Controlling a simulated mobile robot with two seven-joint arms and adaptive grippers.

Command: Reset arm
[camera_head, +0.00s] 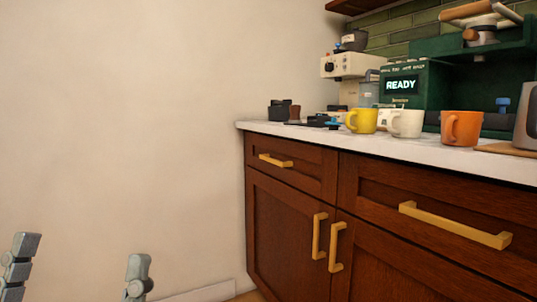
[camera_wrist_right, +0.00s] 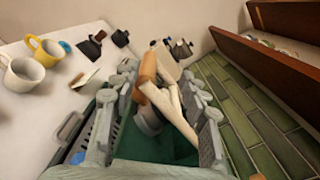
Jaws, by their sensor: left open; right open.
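My left gripper (camera_head: 82,268) shows at the lower left of the head view, with its two fingers wide apart and only bare wall between them. It is open and empty, well left of the wooden cabinet. My right gripper (camera_wrist_right: 158,85) shows in the right wrist view with its fingers apart. Between and beyond its fingers are a wooden handle (camera_wrist_right: 148,68) and a pale bar, above the green coffee machine (camera_wrist_right: 165,145). I cannot tell whether the fingers touch them. My right gripper is not seen in the head view.
The white counter (camera_head: 300,130) carries a yellow mug (camera_head: 362,121), a white mug (camera_head: 406,124), an orange mug (camera_head: 461,129), a cream grinder (camera_head: 350,66) and the green coffee machine (camera_head: 430,80). Brass handles (camera_head: 455,224) stick out from the cabinet. A wooden shelf (camera_wrist_right: 285,65) hangs near the right gripper.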

